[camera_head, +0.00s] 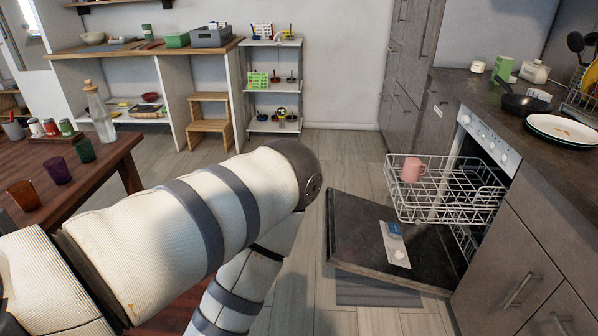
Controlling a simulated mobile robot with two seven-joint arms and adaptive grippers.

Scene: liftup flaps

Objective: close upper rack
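The upper rack (447,199) is a white wire basket pulled well out of the dishwasher, at the right of the head view. A pink mug (412,169) stands in its left part. The dishwasher door (360,245) is folded down under the rack, with a blue-and-white dispenser patch on its inner face. The control panel (487,138) shows above the opening. A white padded arm of mine crosses the picture from the lower left and ends left of the door, apart from the rack. Neither gripper shows in this view.
A wooden table (95,180) with cups, jars and a bottle is at the left. The counter (530,120) at the right bears a pan and plates. Grey cabinets flank the dishwasher. The floor (345,150) behind the door is clear.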

